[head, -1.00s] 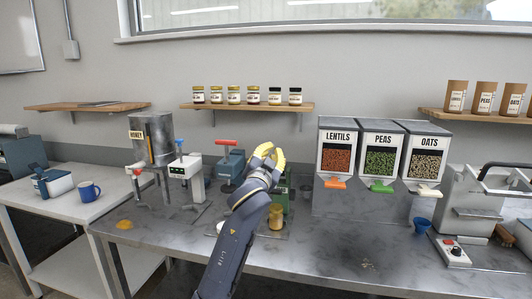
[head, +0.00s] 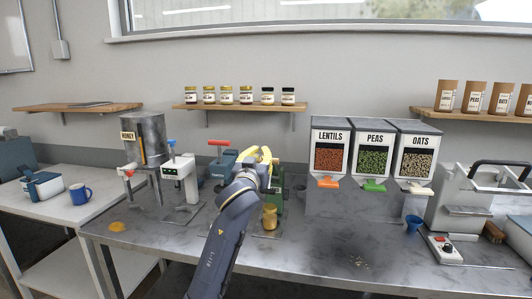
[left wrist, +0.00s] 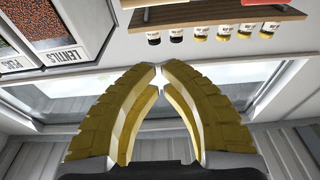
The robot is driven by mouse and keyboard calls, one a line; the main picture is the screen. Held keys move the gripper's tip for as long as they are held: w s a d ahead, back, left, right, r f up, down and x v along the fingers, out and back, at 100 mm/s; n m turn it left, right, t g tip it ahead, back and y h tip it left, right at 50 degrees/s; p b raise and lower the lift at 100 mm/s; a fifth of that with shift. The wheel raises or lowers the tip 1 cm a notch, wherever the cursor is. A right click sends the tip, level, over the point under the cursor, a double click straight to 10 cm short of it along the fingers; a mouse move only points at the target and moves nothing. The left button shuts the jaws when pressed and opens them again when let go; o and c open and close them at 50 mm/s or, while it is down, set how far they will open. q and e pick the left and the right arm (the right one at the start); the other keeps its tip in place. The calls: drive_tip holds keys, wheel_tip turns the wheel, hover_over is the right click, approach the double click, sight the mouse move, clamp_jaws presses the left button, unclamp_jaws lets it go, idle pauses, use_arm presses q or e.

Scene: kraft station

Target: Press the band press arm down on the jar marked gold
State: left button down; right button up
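A small gold jar (head: 269,217) stands on the metal bench, just right of my left forearm in the head view. A green machine (head: 280,197) stands right behind it, partly hidden by my left gripper and wrist; I cannot tell its arm apart there. My left gripper (head: 264,154) is raised above and behind the jar, in front of the green machine's upper part. In the left wrist view its yellow fingers (left wrist: 160,75) meet at the tips with nothing held between them. My right gripper is not in view.
A teal press with a red handle (head: 219,142) and a white dispenser (head: 179,180) stand left of my arm. The honey tank (head: 150,140) is farther left. Lentils, peas and oats bins (head: 374,150) stand right. The front bench between them is mostly clear.

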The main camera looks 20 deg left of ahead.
use_arm(q)
drive_tip(key=x, duration=1)
wheel_tip(320, 180, down, 2)
drive_tip(key=shift+s+f, duration=0.3)
drive_tip(key=shift+f, duration=0.7)
drive_tip(key=shift+s+f, duration=0.1)
